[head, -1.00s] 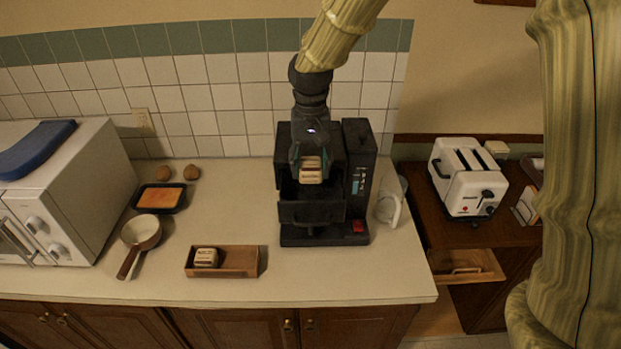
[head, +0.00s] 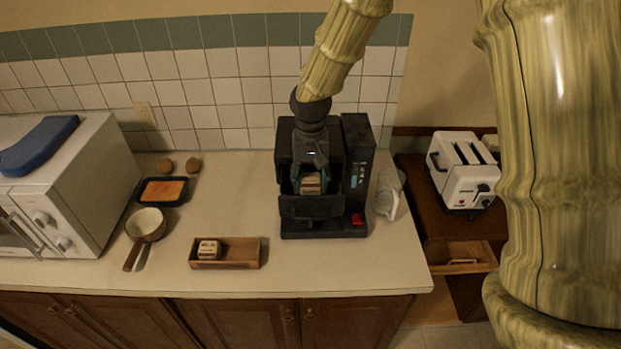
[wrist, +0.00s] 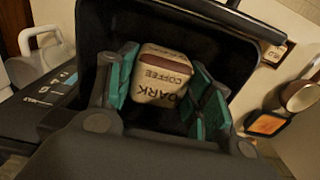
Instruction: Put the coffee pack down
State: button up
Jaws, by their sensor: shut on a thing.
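The coffee pack (wrist: 160,76) is a small cream block with a brown band and the words "DARK COFFEE". It also shows in the head view (head: 310,184). My gripper (wrist: 166,88) has its teal-padded fingers on both sides of the pack, and the pack sits between them. The gripper (head: 311,182) points down into the open drawer of the black coffee machine (head: 357,150). In the wrist view the dark drawer walls (wrist: 205,25) surround the pack. I cannot tell whether the pack touches the drawer floor.
A wooden tray (head: 233,265) holding a similar pack (head: 208,249) lies left of the machine. A pan (head: 146,223), a black dish (head: 163,191) and a microwave (head: 75,190) stand further left. The front counter is clear.

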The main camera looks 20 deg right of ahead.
aim_at(310, 178)
jog(key=shift+f, duration=0.1)
jog(key=o, duration=0.9)
jog(key=shift+f, duration=0.1)
jog(key=shift+c, duration=0.2)
notch_tip(310, 178, up, 12)
jog(key=b, duration=0.5)
jog(key=shift+r, duration=0.2)
